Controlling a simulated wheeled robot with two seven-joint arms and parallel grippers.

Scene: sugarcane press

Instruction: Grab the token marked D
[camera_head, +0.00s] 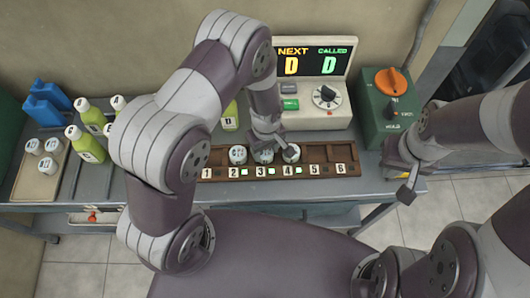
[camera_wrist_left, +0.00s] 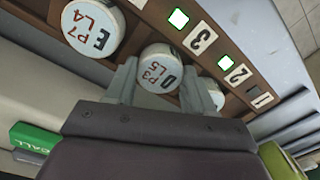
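The token marked D (camera_wrist_left: 158,68) is a white round piece with "P3 L5" on its top, in the brown rack at slot 3. My left gripper (camera_wrist_left: 160,80) has one finger on each side of it; the fingers look spread, and contact cannot be made out. In the head view my left gripper (camera_head: 266,143) is over the rack's middle token (camera_head: 263,156). The token marked E (camera_wrist_left: 92,28) sits beside it at slot 4. A third token (camera_head: 238,155) is at slot 2, mostly hidden in the wrist view. My right gripper (camera_head: 401,175) is empty, its fingers apart, right of the rack.
The numbered rack (camera_head: 325,169) has empty slots at its right end. Behind it stand a display box (camera_head: 312,61) showing D and a green box with an orange knob (camera_head: 391,81). Bottles (camera_head: 86,144) and a token tray (camera_head: 39,183) are at left.

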